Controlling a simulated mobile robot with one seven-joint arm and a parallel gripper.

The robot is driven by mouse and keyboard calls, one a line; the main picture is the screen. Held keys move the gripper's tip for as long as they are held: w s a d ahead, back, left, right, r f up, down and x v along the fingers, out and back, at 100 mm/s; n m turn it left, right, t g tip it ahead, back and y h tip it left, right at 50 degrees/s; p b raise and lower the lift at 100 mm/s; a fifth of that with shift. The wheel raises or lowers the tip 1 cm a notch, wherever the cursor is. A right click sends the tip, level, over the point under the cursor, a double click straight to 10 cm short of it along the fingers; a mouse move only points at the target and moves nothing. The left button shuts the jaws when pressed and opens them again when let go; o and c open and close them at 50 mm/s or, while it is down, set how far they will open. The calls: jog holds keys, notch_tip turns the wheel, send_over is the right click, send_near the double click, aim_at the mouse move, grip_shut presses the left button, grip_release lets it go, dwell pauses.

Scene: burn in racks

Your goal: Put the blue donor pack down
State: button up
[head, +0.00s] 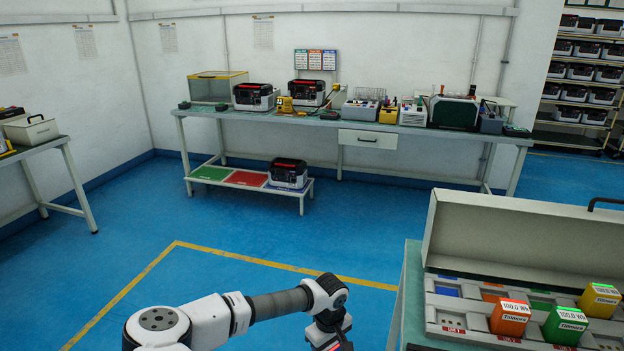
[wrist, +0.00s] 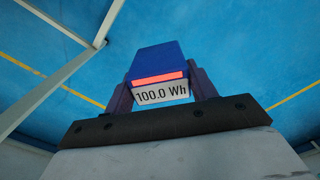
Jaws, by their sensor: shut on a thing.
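The blue donor pack (wrist: 158,62) shows in the wrist view, with a red stripe and a white label reading 100.0 Wh. My gripper (wrist: 160,80) is shut on it, with one dark finger on each side. Blue floor lies behind the pack, and no surface touches it in that view. In the head view my arm reaches along the bottom edge, and its wrist hangs near the bottom centre. The gripper's fingers and the blue pack are below the frame there.
An open case (head: 510,240) at the right holds orange, green and yellow packs (head: 601,300) in slots. A long bench (head: 300,118) with instruments stands at the back wall. Its low shelf has a green mat (head: 210,173), a red mat (head: 246,179) and a black-and-white unit (head: 288,173). Open floor lies between.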

jog(key=s+a+f+m, duration=0.3)
jog(key=a+f+m, duration=0.1)
jog(key=f+m, duration=0.3)
notch_tip(320, 180, down, 2)
jog(key=shift+s+f, duration=0.15)
jog(key=shift+f, duration=0.1)
jog(key=shift+a, duration=0.1)
jog(key=s+f, duration=0.4)
jog(key=f, duration=0.1)
jog(key=w+r, duration=0.4)
jog(key=r, duration=0.1)
